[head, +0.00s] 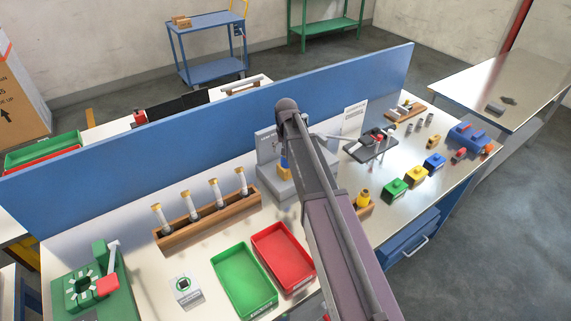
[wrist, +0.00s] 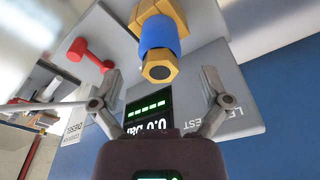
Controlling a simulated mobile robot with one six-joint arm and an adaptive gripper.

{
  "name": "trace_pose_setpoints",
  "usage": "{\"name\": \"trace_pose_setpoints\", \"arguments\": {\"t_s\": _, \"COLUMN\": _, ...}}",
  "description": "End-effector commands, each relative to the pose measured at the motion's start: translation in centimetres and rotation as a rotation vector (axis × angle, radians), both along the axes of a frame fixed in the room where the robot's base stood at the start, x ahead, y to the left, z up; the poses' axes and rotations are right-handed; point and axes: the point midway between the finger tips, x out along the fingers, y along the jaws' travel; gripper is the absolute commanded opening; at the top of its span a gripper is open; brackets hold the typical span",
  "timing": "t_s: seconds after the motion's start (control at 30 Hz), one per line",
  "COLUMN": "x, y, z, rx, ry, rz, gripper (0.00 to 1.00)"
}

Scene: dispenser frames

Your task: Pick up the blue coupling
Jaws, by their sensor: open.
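The blue coupling (wrist: 158,36) shows in the wrist view as a brass hex fitting with a blue band around its middle. It is at the grey leak tester (head: 268,149), whose panel and lit green display (wrist: 150,112) lie behind it in the wrist view. My gripper (wrist: 161,75) is open, with one finger on each side of the coupling's near hex end. Neither finger visibly touches it. In the head view my arm covers part of the tester, and a small brass piece (head: 284,164) shows beside the arm.
A red dumbbell-shaped part (wrist: 90,54) is left of the coupling in the wrist view. A blue partition (head: 200,135) runs behind the tester.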

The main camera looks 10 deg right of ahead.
Motion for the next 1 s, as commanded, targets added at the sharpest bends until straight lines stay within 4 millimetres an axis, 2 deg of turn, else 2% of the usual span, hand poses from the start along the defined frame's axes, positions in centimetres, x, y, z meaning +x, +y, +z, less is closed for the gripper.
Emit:
{"name": "trace_pose_setpoints", "arguments": {"t_s": 0.1, "x": 0.2, "y": -0.1, "z": -1.4, "rx": 0.000, "ry": 0.000, "rz": 0.000, "gripper": 0.96}}
{"name": "trace_pose_setpoints", "arguments": {"t_s": 0.4, "x": 0.4, "y": -0.2, "z": -3.3, "rx": 0.000, "ry": 0.000, "rz": -0.001, "gripper": 0.96}}
{"name": "trace_pose_setpoints", "arguments": {"t_s": 1.0, "x": 0.5, "y": -0.3, "z": -3.5, "rx": 0.000, "ry": 0.000, "rz": -0.001, "gripper": 0.96}}
